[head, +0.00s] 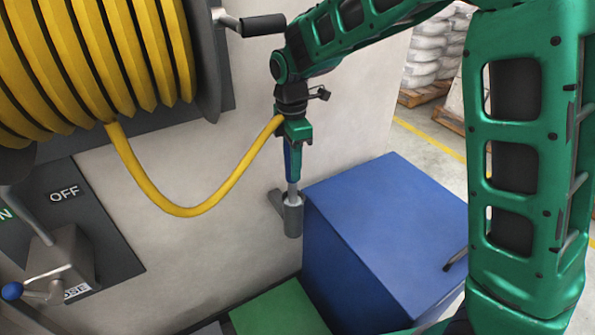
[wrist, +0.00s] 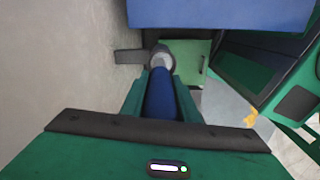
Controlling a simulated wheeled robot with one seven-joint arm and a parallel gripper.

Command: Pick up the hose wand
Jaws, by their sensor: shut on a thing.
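The hose wand (head: 292,165) has a blue grip and a silver lower shaft, and hangs upright beside the pale wall. Its lower end goes into a grey cup-shaped holder (head: 293,217) on a wall bracket. My gripper (head: 295,140) comes from above and is shut on the blue grip. In the wrist view, my gripper's green fingers (wrist: 160,90) lie on both sides of the blue grip of the wand (wrist: 160,97). The holder (wrist: 161,50) shows beyond it. The yellow hose (head: 185,210) runs from the reel to the wand's top; the joint is partly hidden.
A hose reel (head: 205,60) with a crank handle (head: 262,26) is at upper left. A lever panel (head: 105,215) marked OFF is below it. A blue box (head: 385,225) stands right of the holder, a green box (head: 280,312) below. Sacks on pallets (head: 425,93) stand behind.

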